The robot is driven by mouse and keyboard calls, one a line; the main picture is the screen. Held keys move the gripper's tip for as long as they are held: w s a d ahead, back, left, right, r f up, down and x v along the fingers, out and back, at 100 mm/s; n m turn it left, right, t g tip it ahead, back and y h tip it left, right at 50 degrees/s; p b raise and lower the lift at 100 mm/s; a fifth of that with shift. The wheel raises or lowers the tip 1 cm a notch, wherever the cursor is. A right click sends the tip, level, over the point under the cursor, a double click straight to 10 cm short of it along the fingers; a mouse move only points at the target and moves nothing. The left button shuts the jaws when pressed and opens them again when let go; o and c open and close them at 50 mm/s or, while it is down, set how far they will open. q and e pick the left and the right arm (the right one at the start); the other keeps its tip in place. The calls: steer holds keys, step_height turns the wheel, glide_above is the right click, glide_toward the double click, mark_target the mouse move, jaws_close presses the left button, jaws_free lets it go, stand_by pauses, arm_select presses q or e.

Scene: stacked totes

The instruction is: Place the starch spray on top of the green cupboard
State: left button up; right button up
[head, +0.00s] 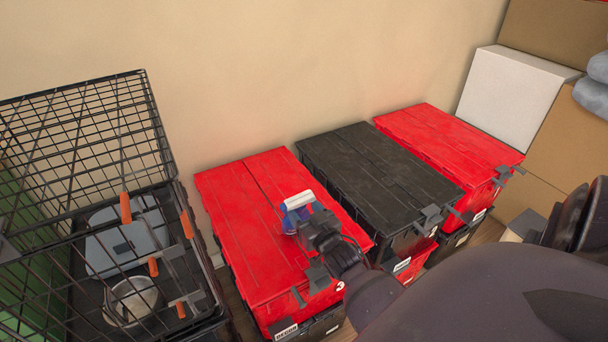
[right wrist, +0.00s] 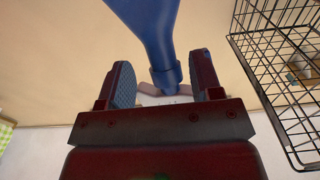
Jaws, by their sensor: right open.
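The starch spray (head: 297,203), a blue bottle with a white and reddish part, is above or on the lid of the left red tote. My right gripper (head: 309,224) is right at it and partly hides it. In the right wrist view the blue spray (right wrist: 158,40) narrows to a neck that sits between the two open fingers of my right gripper (right wrist: 167,84). I see a gap beside each finger, and the jaws are not closed on it. A green surface (head: 18,262) shows behind the wire cage at the left; I cannot tell whether it is the green cupboard. My left gripper is not in view.
A black wire cage (head: 85,150) with a bowl (head: 131,300) stands at the left. The left red tote (head: 245,215), black-lidded tote (head: 375,165) and right red tote (head: 445,140) line the wall. A white box (head: 510,98) and cardboard boxes (head: 570,135) stand at the right.

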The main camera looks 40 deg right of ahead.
steer(key=shift+o, duration=0.2)
steer(key=o, duration=0.7)
steer(key=p+v, duration=0.1)
steer(key=v, duration=0.9)
steer(key=shift+s+a, duration=0.15)
steer(key=shift+s, duration=0.2)
steer(key=c, duration=1.6)
